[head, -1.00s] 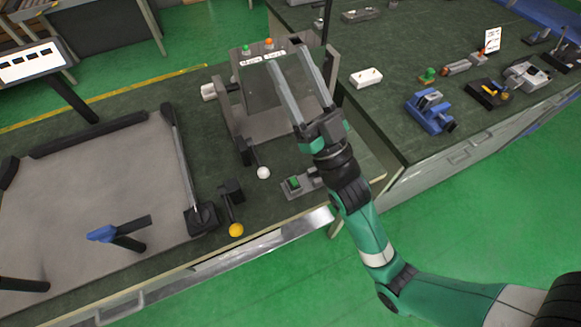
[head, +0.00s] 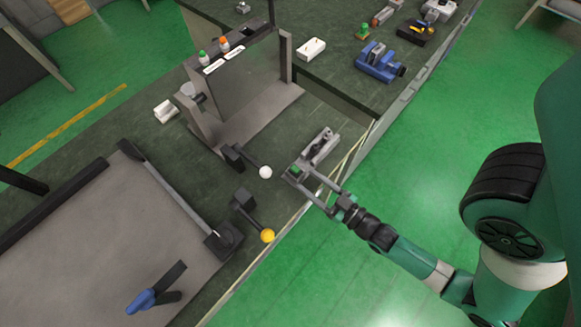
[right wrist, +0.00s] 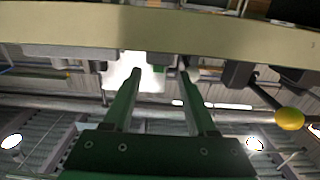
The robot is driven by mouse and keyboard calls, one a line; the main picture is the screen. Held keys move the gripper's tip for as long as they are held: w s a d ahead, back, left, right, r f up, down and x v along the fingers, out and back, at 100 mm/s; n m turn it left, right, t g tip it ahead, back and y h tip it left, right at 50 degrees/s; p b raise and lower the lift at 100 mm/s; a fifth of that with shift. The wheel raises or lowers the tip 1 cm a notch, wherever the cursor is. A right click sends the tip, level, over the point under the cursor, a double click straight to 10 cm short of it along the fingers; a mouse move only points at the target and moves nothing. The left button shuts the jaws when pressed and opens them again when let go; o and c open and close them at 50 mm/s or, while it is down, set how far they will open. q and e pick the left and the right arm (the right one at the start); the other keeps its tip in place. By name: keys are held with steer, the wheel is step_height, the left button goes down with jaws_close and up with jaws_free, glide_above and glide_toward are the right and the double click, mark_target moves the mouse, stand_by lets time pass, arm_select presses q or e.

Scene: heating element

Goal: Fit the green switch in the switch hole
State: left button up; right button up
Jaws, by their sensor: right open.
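A small green switch (head: 294,170) sits at the near left end of a grey block (head: 318,148) close to the front edge of the bench. My right gripper (head: 298,174) is open. In the head view its two fingers reach in from the lower right to either side of the switch end. I cannot make out the switch hole clearly. My left gripper is not in view.
A lever with a white ball (head: 265,172) and one with a yellow ball (head: 267,235) stand left of the gripper. A blue tool (head: 380,62) lies on the back bench. Floor is clear on the right.

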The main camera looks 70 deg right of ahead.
mark_target(292, 166)
steer(key=x, duration=0.3)
steer(key=shift+d, duration=0.2)
steer(key=shift+r+x, duration=0.2)
steer(key=shift+x, duration=1.35)
steer(key=shift+r+x, duration=0.2)
steer(key=shift+x, duration=1.35)
steer(key=shift+a, duration=0.1)
jaws_close()
